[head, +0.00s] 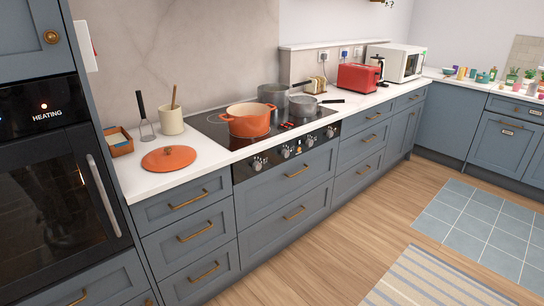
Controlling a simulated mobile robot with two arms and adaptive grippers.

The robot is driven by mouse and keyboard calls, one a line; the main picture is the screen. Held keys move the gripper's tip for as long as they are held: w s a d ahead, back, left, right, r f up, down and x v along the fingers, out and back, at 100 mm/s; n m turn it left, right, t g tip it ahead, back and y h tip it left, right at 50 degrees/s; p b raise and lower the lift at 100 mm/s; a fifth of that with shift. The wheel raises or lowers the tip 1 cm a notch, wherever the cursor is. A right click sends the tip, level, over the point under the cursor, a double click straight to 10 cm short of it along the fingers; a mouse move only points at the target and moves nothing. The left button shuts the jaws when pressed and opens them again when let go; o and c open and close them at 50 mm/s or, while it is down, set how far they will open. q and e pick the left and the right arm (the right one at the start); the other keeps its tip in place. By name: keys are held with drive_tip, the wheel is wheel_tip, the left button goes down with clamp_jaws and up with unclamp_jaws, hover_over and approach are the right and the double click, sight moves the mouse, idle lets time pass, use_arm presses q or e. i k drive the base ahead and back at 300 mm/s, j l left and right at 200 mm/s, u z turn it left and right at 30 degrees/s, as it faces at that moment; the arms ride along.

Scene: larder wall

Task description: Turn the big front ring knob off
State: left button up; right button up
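The black hob (210,122) is set in the white worktop. Below its front edge is a dark control panel (240,172) with several silver knobs in a row: a leftmost knob (258,165), a second knob (285,152), a third knob (309,141) and a rightmost knob (331,131). I cannot read their markings or tell which belongs to the big front ring. A small orange light (298,147) shows between the middle knobs. Red marks (287,125) glow on the hob beside the orange pot (248,119). Neither of my grippers is in view.
A grey pot (273,93) and a grey saucepan (303,105) stand on the hob. An orange lid (168,158) lies on the worktop at left. The oven (60,190) reads HEATING. The wooden floor (330,240) before the drawers is clear; a striped rug (430,280) lies right.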

sight(284, 153)
drive_tip(key=i+l+u, duration=0.2)
drive_tip(key=u, duration=0.25)
drive_tip(key=i+l+u, duration=0.25)
drive_tip(key=u, duration=0.15)
